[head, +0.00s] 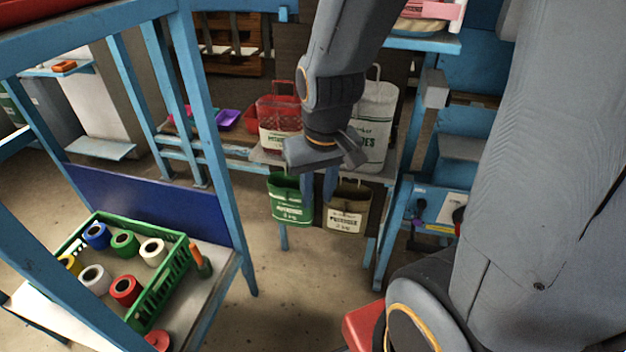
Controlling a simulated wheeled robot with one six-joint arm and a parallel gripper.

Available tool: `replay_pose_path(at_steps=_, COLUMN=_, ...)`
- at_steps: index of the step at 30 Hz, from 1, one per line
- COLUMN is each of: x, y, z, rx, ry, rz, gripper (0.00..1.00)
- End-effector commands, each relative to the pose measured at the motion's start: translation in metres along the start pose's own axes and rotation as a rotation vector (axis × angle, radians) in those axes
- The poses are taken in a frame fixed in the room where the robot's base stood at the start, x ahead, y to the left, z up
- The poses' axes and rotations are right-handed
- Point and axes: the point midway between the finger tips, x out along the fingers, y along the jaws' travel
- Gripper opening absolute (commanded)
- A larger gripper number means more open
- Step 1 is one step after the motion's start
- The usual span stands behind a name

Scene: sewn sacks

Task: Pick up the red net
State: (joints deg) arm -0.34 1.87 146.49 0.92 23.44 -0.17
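The red net (279,108) is a red mesh sack with a white label band and a handle loop. It stands upright on a shelf (268,158) in the middle of the head view. My gripper (319,194) is to the right of the net and nearer to me, pointing down. Its two fingers look apart with nothing between them, in front of the shelf's edge. My wrist covers part of the shelf and the net's lower right side may be hidden behind it.
A white sack (377,115) stands right of my wrist. A green sack (291,200) and a brown sack (346,208) hang below the shelf front. A green crate (168,290) of thread spools sits on a bench at left. Blue posts (212,130) stand left of the shelf.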

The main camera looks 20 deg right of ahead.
Motion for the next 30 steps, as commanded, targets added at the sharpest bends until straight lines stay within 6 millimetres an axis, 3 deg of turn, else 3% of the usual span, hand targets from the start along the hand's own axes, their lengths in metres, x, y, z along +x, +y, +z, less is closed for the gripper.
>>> replay_pose_path(at_steps=2, x=0.011, y=-0.008, z=-0.016, rx=0.006, ry=0.043, rz=-0.013, gripper=0.27)
replay_pose_path(at_steps=5, x=0.031, y=-0.027, z=-0.059, rx=0.034, ry=0.162, rz=-0.04, gripper=0.27)
replay_pose_path(at_steps=9, x=0.059, y=-0.051, z=-0.135, rx=0.1, ry=0.397, rz=-0.059, gripper=0.27)
replay_pose_path(at_steps=15, x=0.082, y=-0.063, z=-0.225, rx=0.216, ry=0.727, rz=0.0, gripper=0.27)
replay_pose_path(at_steps=18, x=0.088, y=-0.061, z=-0.256, rx=0.272, ry=0.885, rz=0.067, gripper=0.27)
replay_pose_path(at_steps=24, x=0.089, y=-0.049, z=-0.285, rx=0.36, ry=1.17, rz=0.262, gripper=0.27)
replay_pose_path(at_steps=30, x=0.081, y=-0.041, z=-0.283, rx=0.397, ry=1.341, rz=0.431, gripper=0.27)
